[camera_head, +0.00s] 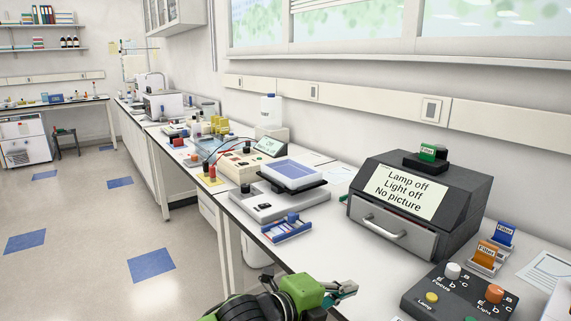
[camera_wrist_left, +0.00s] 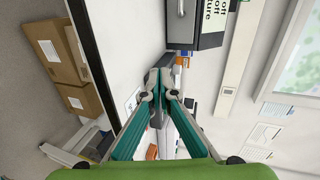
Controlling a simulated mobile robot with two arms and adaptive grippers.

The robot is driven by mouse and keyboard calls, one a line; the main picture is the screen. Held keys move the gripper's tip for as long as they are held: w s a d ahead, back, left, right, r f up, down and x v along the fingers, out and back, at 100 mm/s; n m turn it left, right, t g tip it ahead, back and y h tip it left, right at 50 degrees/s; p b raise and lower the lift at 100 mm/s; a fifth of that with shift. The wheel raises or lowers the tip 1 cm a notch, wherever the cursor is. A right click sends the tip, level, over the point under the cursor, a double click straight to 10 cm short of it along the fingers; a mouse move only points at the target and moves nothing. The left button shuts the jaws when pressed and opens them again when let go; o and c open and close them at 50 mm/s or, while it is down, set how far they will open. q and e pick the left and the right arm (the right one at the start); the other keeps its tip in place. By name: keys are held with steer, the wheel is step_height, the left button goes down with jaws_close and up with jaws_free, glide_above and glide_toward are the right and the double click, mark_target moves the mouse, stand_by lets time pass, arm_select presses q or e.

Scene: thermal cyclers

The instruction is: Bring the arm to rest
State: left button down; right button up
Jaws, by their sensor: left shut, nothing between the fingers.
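My left gripper (camera_head: 343,290) is at the bottom middle of the head view, at the front edge of the bench. Its fingers point right and hold nothing. In the left wrist view the two fingers of the left gripper (camera_wrist_left: 160,92) meet at their tips and are shut. A dark grey box with a drawer (camera_head: 395,234) and a sign reading "Lamp off, Light off, No picture" stands on the bench beyond the gripper, apart from it. My right gripper is not in view.
A control box with knobs (camera_head: 460,292) lies to the right of the gripper. A blue rack (camera_head: 287,228) and a scale-like device (camera_head: 280,205) stand further left on the bench. Cardboard boxes (camera_wrist_left: 58,60) sit on the floor. Bench surface between gripper and drawer box is clear.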

arm_select(q)
steer(key=s+a+f+n+y, duration=0.7)
steer(key=s+a+f+n, duration=0.6)
steer(key=a+f+n, duration=0.35)
steer(key=s+a+f+n+g+y, duration=0.25)
steer(key=s+a+f+n, duration=0.2)
steer(key=s+a, duration=0.4)
steer(key=s+a+f+n+g+y, duration=0.2)
steer(key=s+a+f+n+g, duration=0.15)
steer(key=s+a+n, duration=0.4)
steer(key=s+f+m, duration=0.2)
steer(key=s+f, duration=0.1)
steer(key=f, duration=2.4)
steer(key=s+a+f+g, duration=0.1)
steer(key=s+a+f, duration=0.2)
steer(key=s+f, duration=1.3)
steer(key=shift+s+g, duration=0.3)
steer(key=shift+s, duration=0.45)
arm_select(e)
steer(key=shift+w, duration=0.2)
